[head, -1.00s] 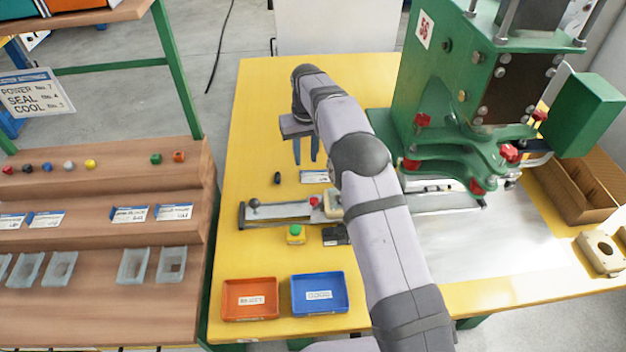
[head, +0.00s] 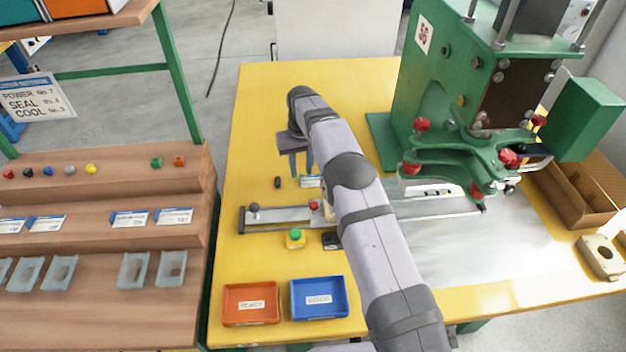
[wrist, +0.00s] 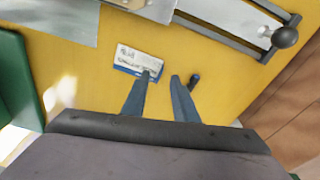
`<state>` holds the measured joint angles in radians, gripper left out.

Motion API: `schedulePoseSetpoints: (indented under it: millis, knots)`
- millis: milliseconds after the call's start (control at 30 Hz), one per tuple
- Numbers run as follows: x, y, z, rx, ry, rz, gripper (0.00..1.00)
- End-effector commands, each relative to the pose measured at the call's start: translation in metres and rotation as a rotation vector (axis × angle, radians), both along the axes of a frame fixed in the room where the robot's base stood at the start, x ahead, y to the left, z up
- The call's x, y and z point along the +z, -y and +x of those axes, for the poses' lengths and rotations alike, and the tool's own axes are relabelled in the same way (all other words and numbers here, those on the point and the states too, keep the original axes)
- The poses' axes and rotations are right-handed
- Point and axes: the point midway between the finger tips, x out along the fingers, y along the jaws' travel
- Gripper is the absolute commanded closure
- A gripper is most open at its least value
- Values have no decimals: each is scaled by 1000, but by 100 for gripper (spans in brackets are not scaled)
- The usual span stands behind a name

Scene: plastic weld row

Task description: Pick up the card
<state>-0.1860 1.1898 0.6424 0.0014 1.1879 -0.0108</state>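A small white card (head: 310,181) with a blue edge and dark print lies flat on the yellow table, also seen in the wrist view (wrist: 136,60). My gripper (head: 302,174) points down just above the table beside the card. In the wrist view my gripper (wrist: 162,75) is open, its two blue fingers apart with nothing between them. The left fingertip overlaps the card's lower right edge in that view; contact cannot be told.
A small dark object (head: 277,182) lies left of the card. The green press (head: 440,110) stands right.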

Motion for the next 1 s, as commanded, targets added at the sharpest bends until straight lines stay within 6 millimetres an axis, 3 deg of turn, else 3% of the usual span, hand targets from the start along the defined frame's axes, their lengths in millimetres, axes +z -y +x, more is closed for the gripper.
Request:
schedulePoseSetpoints:
  millis: [300, 633, 733, 767, 1000]
  knots:
    - [-36, -2, 2, 0, -2, 0, 74]
    - [-41, -2, 3, 0, 0, 0, 74]
    - [-41, -2, 3, 0, 0, 0, 98]
    - [-41, -2, 3, 0, 0, 0, 100]
    - [-40, -2, 3, 0, 0, 0, 100]
